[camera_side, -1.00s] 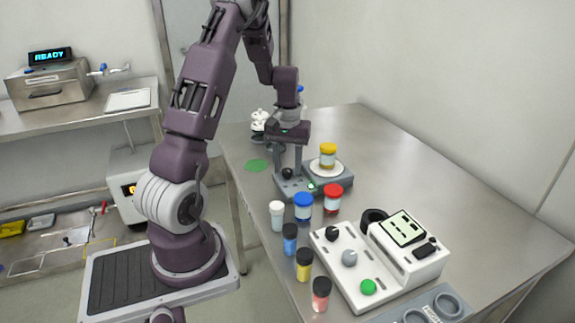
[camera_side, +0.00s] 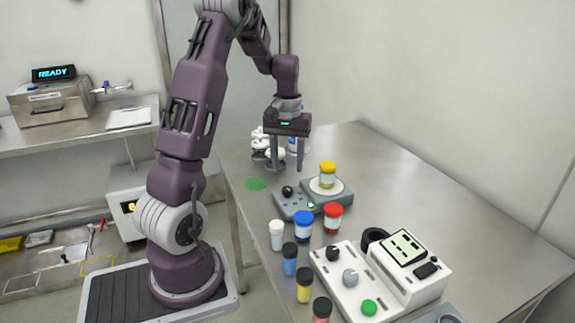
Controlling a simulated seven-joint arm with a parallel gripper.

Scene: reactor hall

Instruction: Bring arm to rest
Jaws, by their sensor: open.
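My gripper (camera_side: 286,168) hangs with its fingers pointing down over the back part of the steel table. Its two fingers are apart with nothing between them. It is in front of a white rack-like item, which it partly hides, and above and behind the grey stirrer-like device (camera_side: 291,207). A yellow-capped jar (camera_side: 327,174) stands upright on the round white plate of that device, to the right of my gripper and apart from it.
Blue-capped (camera_side: 303,226) and red-capped (camera_side: 333,217) jars and several small vials stand at the table's left front. A white instrument (camera_side: 385,277) with knobs is at the front. A green disc (camera_side: 257,184) lies left of the gripper. The table's right side (camera_side: 440,205) is clear.

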